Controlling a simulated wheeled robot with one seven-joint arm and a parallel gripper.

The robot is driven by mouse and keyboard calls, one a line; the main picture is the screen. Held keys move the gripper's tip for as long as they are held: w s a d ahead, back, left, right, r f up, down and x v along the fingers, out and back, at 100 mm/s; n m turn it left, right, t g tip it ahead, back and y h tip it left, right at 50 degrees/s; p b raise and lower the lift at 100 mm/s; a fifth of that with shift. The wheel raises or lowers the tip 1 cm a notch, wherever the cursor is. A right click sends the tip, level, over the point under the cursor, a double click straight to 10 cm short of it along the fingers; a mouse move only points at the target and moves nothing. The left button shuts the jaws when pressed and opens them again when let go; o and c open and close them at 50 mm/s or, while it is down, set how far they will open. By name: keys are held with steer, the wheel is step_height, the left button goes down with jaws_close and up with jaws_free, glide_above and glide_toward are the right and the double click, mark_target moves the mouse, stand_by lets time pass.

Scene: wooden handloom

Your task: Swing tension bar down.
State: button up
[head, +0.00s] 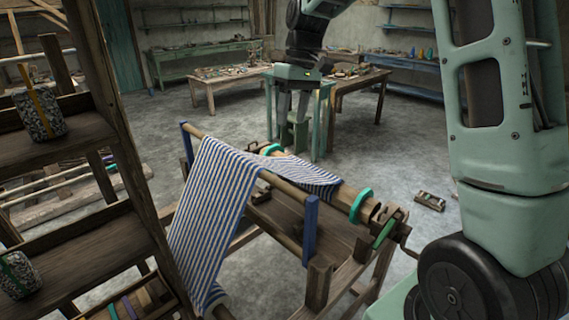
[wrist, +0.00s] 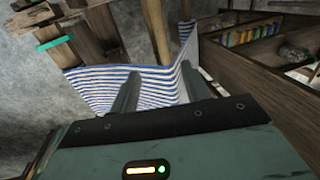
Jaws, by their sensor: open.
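The tension bar (head: 268,183) is a wooden rail between two upright blue arms, a near one (head: 310,230) and a far one (head: 184,143). Blue-and-white striped cloth (head: 212,200) drapes over it and hangs down the left side. The cloth also runs right to a wooden roller with green rings (head: 360,205). My gripper (head: 292,118) is open and empty, pointing down above and beyond the loom, apart from the bar in the picture. In the wrist view, the striped cloth (wrist: 150,88) lies beyond my open fingers; I cannot clearly tell the bar there.
A crank and ratchet (head: 392,225) sit at the roller's near end. Worktables (head: 215,85) stand behind. A small object (head: 430,201) lies on the floor at right. Open floor surrounds the loom's far side.

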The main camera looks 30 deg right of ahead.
mark_target(281, 181)
steer(key=a+f+p, duration=0.1)
steer(key=f, duration=0.4)
steer(key=a+f+p, duration=0.1)
steer(key=f, duration=0.5)
steer(key=s+a+f+p, duration=0.1)
steer(key=f+p, duration=0.1)
steer(key=f, duration=0.4)
steer(key=shift+a, duration=0.25)
steer(key=shift+r, duration=0.1)
jaws_close()
steer(key=shift+w, duration=0.1)
